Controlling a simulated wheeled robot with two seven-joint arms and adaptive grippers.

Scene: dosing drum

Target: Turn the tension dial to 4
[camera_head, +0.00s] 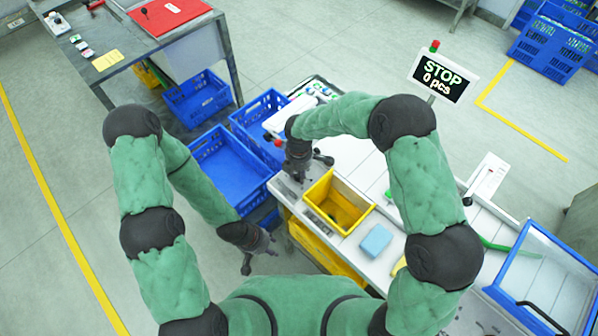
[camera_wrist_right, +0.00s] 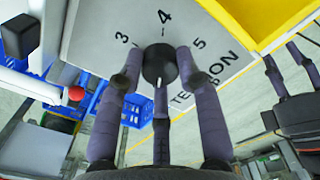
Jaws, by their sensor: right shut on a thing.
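The tension dial (camera_wrist_right: 160,62) is a round black knob on a grey panel (camera_wrist_right: 222,72) marked 3, 4, 5 and TENSION in the right wrist view. The 4 stands straight above the dial, with 3 to its left and 5 to its right. A small white mark shows on the dial's lower edge; I cannot tell which number the dial is set to. My right gripper (camera_head: 300,172) is shut on the dial, with fingers on both sides of it; it hides the dial in the head view. My left gripper (camera_head: 259,254) is open and empty, low beside the bench.
A yellow bin (camera_head: 369,220) stands on the bench right of the right gripper, with a light blue block (camera_head: 376,240) nearby. Blue crates (camera_head: 228,172) lie left of the bench. A display (camera_head: 442,77) reads STOP, 0 pcs. The floor at left is free.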

